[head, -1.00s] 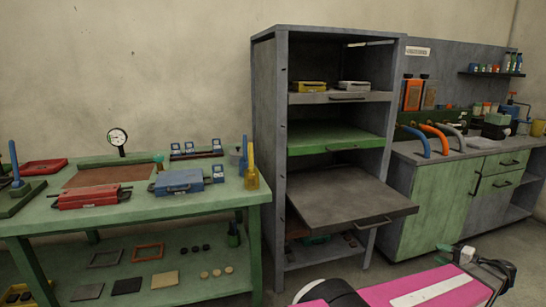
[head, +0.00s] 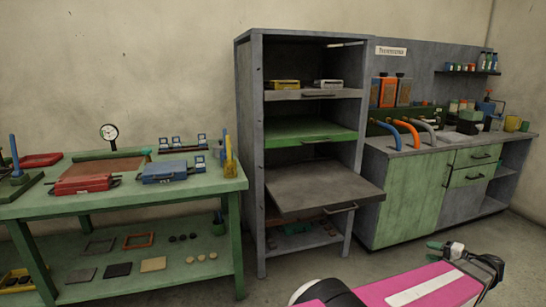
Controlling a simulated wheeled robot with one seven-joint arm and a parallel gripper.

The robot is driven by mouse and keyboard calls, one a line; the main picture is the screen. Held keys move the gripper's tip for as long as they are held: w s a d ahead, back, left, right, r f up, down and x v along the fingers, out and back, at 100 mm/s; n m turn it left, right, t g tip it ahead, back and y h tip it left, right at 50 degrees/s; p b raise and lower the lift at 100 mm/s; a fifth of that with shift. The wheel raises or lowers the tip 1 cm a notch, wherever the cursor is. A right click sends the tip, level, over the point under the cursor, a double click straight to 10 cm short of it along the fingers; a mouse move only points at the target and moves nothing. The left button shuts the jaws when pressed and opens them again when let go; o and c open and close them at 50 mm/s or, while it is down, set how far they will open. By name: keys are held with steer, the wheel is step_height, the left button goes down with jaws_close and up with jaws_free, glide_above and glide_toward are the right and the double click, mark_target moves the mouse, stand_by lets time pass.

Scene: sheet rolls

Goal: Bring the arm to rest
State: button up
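My arm shows at the bottom right of the head view as a pink link with a white stripe, ending in a grey and black wrist. My gripper (head: 436,249) is at its far end, small, with greenish tips pointing left. It is in front of the green cabinet (head: 407,205), over the floor, and touches nothing that I can see. I see nothing held in it, but it is too small to tell how far its fingers are apart.
A green table (head: 120,203) with red and blue cases is at left. A counter (head: 440,147) with coloured hoses is at right. Bare floor (head: 270,288) lies in front.

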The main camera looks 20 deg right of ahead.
steer(key=w+a+f+n+g+y, duration=0.1)
steer(key=w+a+f+n+g, duration=0.3)
steer(key=w+a, duration=0.75)
steer(key=w+a+f+n+g, duration=0.1)
steer(key=w+a+f+g, duration=0.2)
steer(key=w+a+g, duration=0.8)
steer(key=w+a+f+n+h, duration=0.1)
steer(key=a+n+h, duration=0.2)
steer(key=a, duration=1.4)
steer(key=w+a+f+n+h, duration=0.1)
steer(key=a+n+h, duration=0.3)
steer(key=a, duration=1.3)
steer(key=shift+a+f+n+t+h, duration=0.35)
steer(key=shift+f+n, duration=0.4)
steer(key=shift+n, duration=0.25)
